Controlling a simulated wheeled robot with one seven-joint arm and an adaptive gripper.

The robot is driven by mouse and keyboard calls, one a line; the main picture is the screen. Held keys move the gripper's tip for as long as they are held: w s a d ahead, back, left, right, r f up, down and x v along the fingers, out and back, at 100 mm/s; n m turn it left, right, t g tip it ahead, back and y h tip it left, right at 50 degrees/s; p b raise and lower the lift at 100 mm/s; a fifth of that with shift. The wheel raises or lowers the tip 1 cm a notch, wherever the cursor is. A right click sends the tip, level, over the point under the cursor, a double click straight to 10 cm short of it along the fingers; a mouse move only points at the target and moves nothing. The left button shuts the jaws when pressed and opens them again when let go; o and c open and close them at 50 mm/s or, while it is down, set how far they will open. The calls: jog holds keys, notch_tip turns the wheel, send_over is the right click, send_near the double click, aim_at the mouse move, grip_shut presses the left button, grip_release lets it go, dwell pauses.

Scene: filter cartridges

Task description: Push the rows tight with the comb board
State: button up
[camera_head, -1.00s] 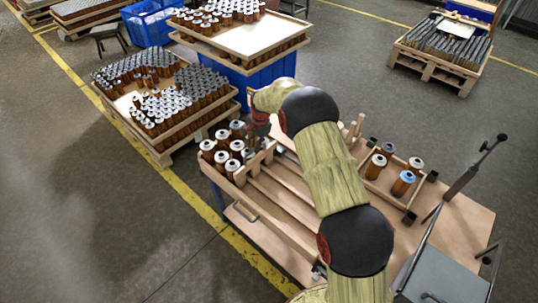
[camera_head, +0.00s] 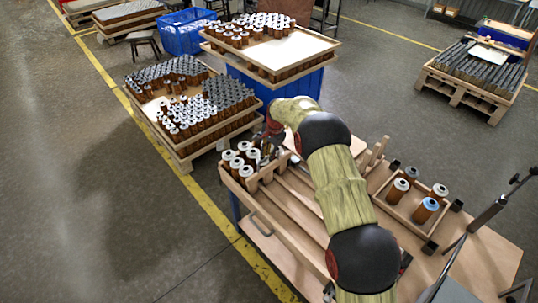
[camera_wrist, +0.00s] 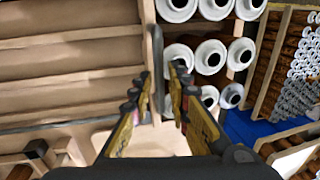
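The comb board (camera_head: 265,174) is a pale wooden piece standing across the left part of the wooden rack, beside a cluster of brown cartridges with white tops (camera_head: 237,163). In the wrist view, a pale upright board edge (camera_wrist: 152,40) runs between the bare channels and the cartridges (camera_wrist: 211,55). In the head view, my arm partly hides the gripper (camera_head: 270,140).
A small wooden tray (camera_head: 404,215) with several cartridges, one blue-topped, sits right of my arm. Bare channels (camera_head: 290,205) lie right of the comb board. Pallets of cartridges (camera_head: 185,160) and a blue bin (camera_head: 305,88) stand behind the bench.

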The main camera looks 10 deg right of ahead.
jog(key=shift+o, duration=0.9)
notch_tip(320, 180, up, 12)
jog(key=s+d, duration=0.1)
jog(key=s, duration=0.1)
jog(key=shift+d+f, duration=0.15)
jog(key=shift+f, duration=0.05)
jog(key=shift+n, duration=0.3)
